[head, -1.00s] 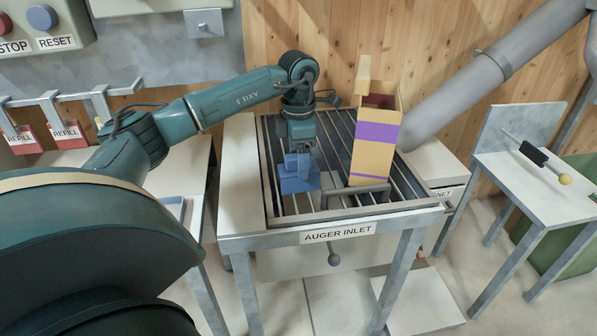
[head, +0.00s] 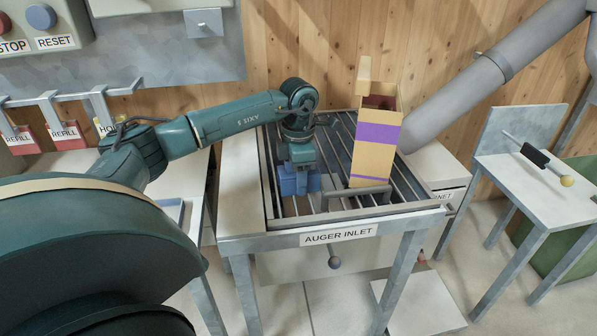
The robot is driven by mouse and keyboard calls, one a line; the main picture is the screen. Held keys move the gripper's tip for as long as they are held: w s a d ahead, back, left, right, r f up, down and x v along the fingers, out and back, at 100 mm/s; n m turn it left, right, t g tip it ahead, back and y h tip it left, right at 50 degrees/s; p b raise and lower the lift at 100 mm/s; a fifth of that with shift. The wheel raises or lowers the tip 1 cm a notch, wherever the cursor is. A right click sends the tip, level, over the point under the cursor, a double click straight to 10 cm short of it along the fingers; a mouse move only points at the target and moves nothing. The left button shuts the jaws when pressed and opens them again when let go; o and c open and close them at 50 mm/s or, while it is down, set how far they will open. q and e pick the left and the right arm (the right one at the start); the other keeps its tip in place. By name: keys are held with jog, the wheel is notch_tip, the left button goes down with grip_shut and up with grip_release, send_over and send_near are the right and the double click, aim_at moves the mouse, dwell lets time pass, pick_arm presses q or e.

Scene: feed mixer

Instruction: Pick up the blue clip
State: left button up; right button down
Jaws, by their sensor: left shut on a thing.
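The blue clip (head: 299,181) is at the left part of the auger inlet grate (head: 340,203). My left gripper (head: 297,170) points down from above and is shut on the blue clip. The fingers and the clip's upper part overlap, so the exact grip is partly hidden. I cannot tell whether the clip touches the grate bars or hangs just above them. My right gripper is not in view.
A tan box with a purple band (head: 375,140) stands on the grate to the right of the clip. A grey auger tube (head: 465,90) slants down behind it. A side table (head: 540,185) holding a black-handled rod stands at right. Red refill tags (head: 65,135) hang at left.

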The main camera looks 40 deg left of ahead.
pick_arm(q)
jog(key=c, duration=0.4)
jog(key=shift+r, duration=0.1)
